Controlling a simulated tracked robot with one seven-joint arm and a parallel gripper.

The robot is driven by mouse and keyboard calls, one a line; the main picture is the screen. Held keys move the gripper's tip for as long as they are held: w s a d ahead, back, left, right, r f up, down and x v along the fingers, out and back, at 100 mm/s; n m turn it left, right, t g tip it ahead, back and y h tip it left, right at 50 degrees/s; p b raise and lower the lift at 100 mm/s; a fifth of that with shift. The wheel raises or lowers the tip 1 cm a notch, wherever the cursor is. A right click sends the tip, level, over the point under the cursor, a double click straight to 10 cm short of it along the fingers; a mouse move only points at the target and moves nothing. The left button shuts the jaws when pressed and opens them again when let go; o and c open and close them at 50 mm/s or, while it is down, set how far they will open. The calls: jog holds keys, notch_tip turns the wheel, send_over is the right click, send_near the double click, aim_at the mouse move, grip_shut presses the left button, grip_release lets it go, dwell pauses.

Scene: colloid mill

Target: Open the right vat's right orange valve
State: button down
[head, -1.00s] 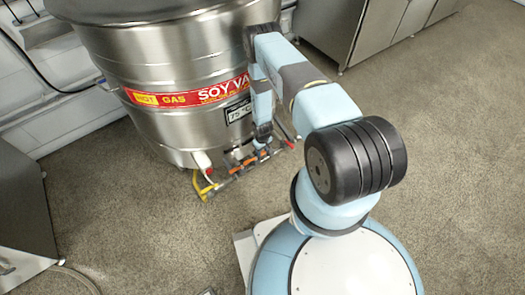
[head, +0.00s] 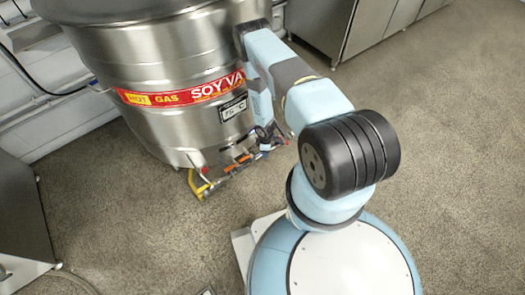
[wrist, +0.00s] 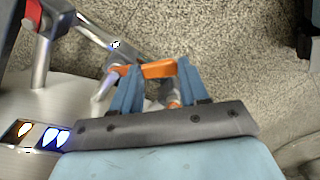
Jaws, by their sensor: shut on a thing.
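The steel vat (head: 185,135) with the red and yellow SOY VAT label stands upper left in the head view. Low on its front are pipes, with a yellow part (head: 199,186) at the left end and an orange valve handle (head: 244,158) to the right. My gripper (wrist: 158,72) reaches down to the right part of this pipework. In the wrist view its two blue fingers are shut on an orange valve handle (wrist: 160,69), one on each side. The valve body under it is partly hidden by my gripper. In the head view the held handle is hard to make out.
A steel pipe (wrist: 95,35) and a red part (wrist: 52,6) lie close by at the wrist view's upper left. A lit panel (wrist: 42,133) sits at its left. Steel cabinets (head: 345,25) stand at the back; a dark unit (head: 20,215) stands left. The floor between is clear.

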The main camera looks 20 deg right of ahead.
jog(key=shift+d+n, duration=0.7)
jog(key=shift+n, duration=0.6)
jog(key=shift+d+n, duration=0.65)
jog(key=shift+n, duration=0.65)
jog(key=shift+d+n, duration=0.7)
jog(key=shift+n, duration=0.6)
jog(key=c, duration=0.6)
grip_release()
jog(key=shift+o, duration=0.2)
notch_tip(320, 180, up, 14)
jog(key=shift+f, duration=0.15)
